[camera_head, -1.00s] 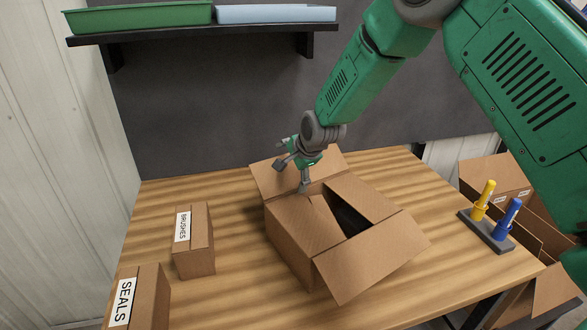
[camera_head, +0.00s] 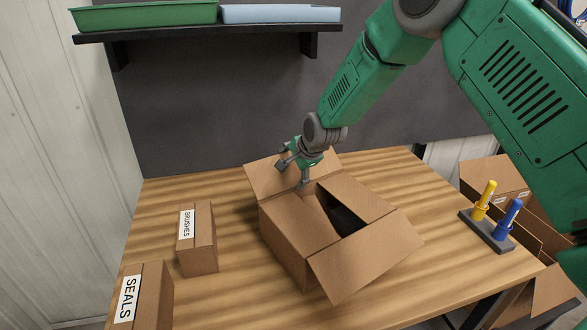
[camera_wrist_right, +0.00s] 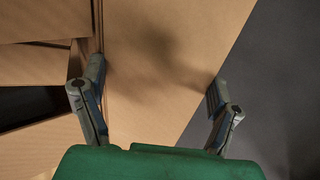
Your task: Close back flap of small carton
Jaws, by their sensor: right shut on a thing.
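The small brown carton (camera_head: 283,242) stands open on the table, turned at an angle. Its back flap (camera_head: 261,181) stands up and leans outward at the far side. The two side flaps lie folded inward with a dark gap between them, and the front flap (camera_head: 365,258) sticks outward. My right gripper (camera_head: 294,173) is at the back flap, with one finger on each side of it. In the right wrist view my right gripper (camera_wrist_right: 156,80) has its fingers spread, with the flap's cardboard (camera_wrist_right: 165,45) between them. My left gripper is not in view.
A BRUSHES box (camera_head: 197,240) and a SEALS box (camera_head: 143,295) stand on the left of the table (camera_head: 240,285). A holder (camera_head: 487,232) with a yellow and a blue tool is at the right edge. A shelf (camera_head: 210,31) with trays hangs behind. Another open carton (camera_head: 490,176) is beyond the right edge.

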